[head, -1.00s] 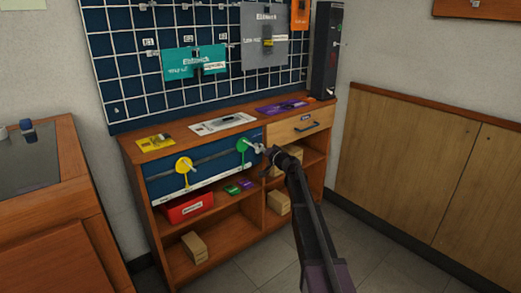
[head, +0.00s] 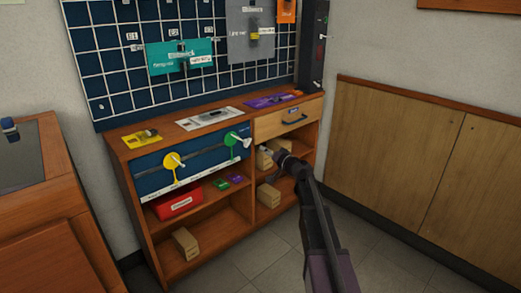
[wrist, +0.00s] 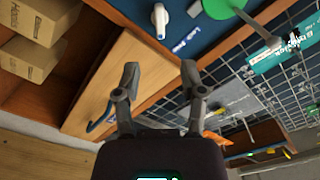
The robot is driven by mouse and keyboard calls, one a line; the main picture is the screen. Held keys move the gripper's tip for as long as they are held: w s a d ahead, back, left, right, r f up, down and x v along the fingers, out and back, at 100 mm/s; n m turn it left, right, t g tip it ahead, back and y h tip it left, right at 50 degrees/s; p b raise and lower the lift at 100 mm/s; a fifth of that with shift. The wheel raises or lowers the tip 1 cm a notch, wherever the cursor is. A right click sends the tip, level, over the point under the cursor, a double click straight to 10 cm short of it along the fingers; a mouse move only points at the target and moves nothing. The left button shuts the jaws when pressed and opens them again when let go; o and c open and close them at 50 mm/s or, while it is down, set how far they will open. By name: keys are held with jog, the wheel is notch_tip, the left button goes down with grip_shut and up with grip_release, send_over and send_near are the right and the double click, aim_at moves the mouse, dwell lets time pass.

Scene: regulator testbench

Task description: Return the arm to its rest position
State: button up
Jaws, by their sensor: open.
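My gripper (head: 272,151) is in front of the right side of the wooden bench, near its upper right shelf opening. In the wrist view my gripper (wrist: 160,72) shows two spread fingers with nothing between them. It stands apart from the blue panel (head: 150,182) with a yellow round tag (head: 171,162) and a green round tag (head: 231,140). A white handle (head: 245,142) by the green tag is free of the fingers; a white knob (wrist: 159,18) shows beyond the fingertips in the wrist view.
A drawer (head: 283,121) with a dark handle is right of the blue panel. Cardboard boxes (head: 185,243) and a red box (head: 175,203) sit on shelves. A pegboard (head: 115,60) rises behind. A wooden cabinet (head: 40,210) stands left. The floor in front is clear.

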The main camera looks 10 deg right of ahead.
jog(key=shift+s+d, duration=0.25)
jog(key=shift+s, duration=0.15)
jog(key=s+a+f+n+g+h+p, duration=0.1)
jog(key=s+a+f+n+g+p, duration=0.15)
jog(key=s+a+g, duration=0.5)
jog(key=s+a+f+n+g+p, duration=0.2)
jog(key=s+a+f+p, duration=0.15)
jog(key=s, duration=0.65)
jog(key=s+d+f+g+h+p, duration=0.1)
jog(key=s+d+g+h, duration=0.15)
jog(key=s, duration=0.45)
jog(key=s+d+f+m+g+h+p, duration=0.1)
jog(key=s+g+h, duration=0.15)
jog(key=s, duration=0.35)
jog(key=s+d+f+g+h+p, duration=0.1)
jog(key=s+d+h+p, duration=0.15)
jog(key=s, duration=0.45)
notch_tip(320, 180, up, 38)
jog(key=a+p, duration=0.1)
jog(key=p, duration=3.6)
jog(key=shift+w, duration=0.4)
